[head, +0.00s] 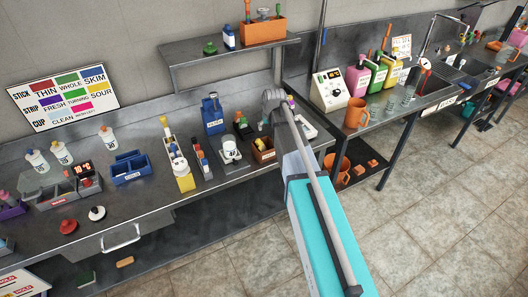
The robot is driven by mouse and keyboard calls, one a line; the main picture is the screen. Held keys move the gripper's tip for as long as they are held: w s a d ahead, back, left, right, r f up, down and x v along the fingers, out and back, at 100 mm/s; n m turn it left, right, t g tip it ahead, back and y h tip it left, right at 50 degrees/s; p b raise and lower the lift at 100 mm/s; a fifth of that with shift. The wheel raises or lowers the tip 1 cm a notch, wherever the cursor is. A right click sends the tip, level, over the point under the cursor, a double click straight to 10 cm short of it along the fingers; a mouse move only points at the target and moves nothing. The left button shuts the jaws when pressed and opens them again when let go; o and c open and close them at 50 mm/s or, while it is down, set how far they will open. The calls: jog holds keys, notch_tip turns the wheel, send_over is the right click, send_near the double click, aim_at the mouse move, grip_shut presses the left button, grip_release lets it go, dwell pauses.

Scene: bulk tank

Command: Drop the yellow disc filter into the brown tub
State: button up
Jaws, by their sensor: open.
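A small brown tub (263,153) stands near the front edge of the steel bench, just left of my arm. Its contents are too small to tell. I cannot pick out the yellow disc filter with certainty in the head view. My arm rises from the lower right to a grey joint over the bench, right of the tub, and hides part of the bench behind it. I cannot make out the fingers of my gripper.
Left of the tub are a white cup holder (230,150), a yellow-fronted rack (184,181) and a blue caddy (130,173). A shelf (230,62) overhangs the bench. Bare steel (140,205) shows along the front. An orange jug (356,113) stands on the right bench.

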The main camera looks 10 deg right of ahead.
notch_tip(320, 180, up, 6)
jog(key=p, duration=0.6)
jog(key=shift+m, duration=0.4)
jog(key=shift+d+f+b, duration=0.65)
jog(key=shift+f+b, duration=0.35)
jog(key=shift+d+f+b, duration=0.65)
jog(key=shift+f+b, duration=0.3)
